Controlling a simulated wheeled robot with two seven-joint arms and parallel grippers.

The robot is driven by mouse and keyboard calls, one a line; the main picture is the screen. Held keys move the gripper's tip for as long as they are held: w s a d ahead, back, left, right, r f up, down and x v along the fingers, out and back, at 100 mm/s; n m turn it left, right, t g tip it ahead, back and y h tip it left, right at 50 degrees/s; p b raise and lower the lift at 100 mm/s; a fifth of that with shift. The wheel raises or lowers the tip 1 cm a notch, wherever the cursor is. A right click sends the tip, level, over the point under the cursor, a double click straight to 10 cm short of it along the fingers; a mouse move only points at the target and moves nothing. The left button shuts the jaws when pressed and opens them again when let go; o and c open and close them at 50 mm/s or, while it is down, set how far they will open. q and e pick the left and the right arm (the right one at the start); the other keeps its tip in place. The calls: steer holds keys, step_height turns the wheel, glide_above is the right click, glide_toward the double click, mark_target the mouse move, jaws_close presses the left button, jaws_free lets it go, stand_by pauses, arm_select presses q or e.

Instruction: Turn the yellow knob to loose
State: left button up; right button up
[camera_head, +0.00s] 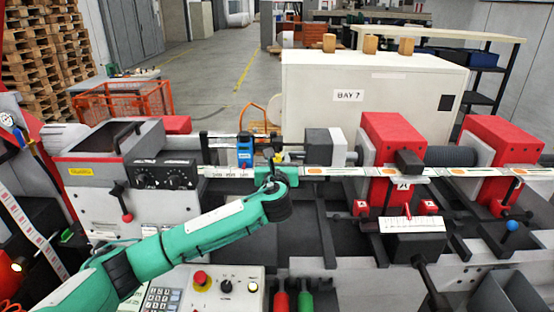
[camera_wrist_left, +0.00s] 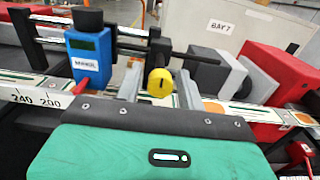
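The yellow knob (camera_wrist_left: 160,82) is round with a dark mark on its face. In the left wrist view it shows between the two grey fingers of my left gripper (camera_wrist_left: 158,88), which stand apart with a gap on each side of it. I cannot tell how far the fingertips reach along the knob. In the head view a small part of the yellow knob (camera_head: 279,157) shows just past my left gripper (camera_head: 271,172), beside the label strip. My right gripper is not in view.
A blue box (camera_wrist_left: 90,52) with a white label stands left of the knob, close to the left finger. Dark horizontal rods run behind the knob. Red blocks (camera_head: 393,135) stand to the right along the label strip (camera_head: 340,171). A control panel (camera_head: 240,287) lies below my arm.

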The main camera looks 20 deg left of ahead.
arm_select(q)
steer(key=c, duration=0.7)
steer(key=n+b, duration=0.2)
steer(key=n, duration=0.1)
steer(key=shift+f+n, duration=0.1)
steer(key=shift+n, duration=0.3)
steer(key=n+b, duration=0.2)
steer(key=n, duration=0.3)
steer(key=n+b, duration=0.2)
steer(key=n, duration=0.3)
steer(key=shift+n+b, duration=0.8)
steer(key=shift+n, duration=1.2)
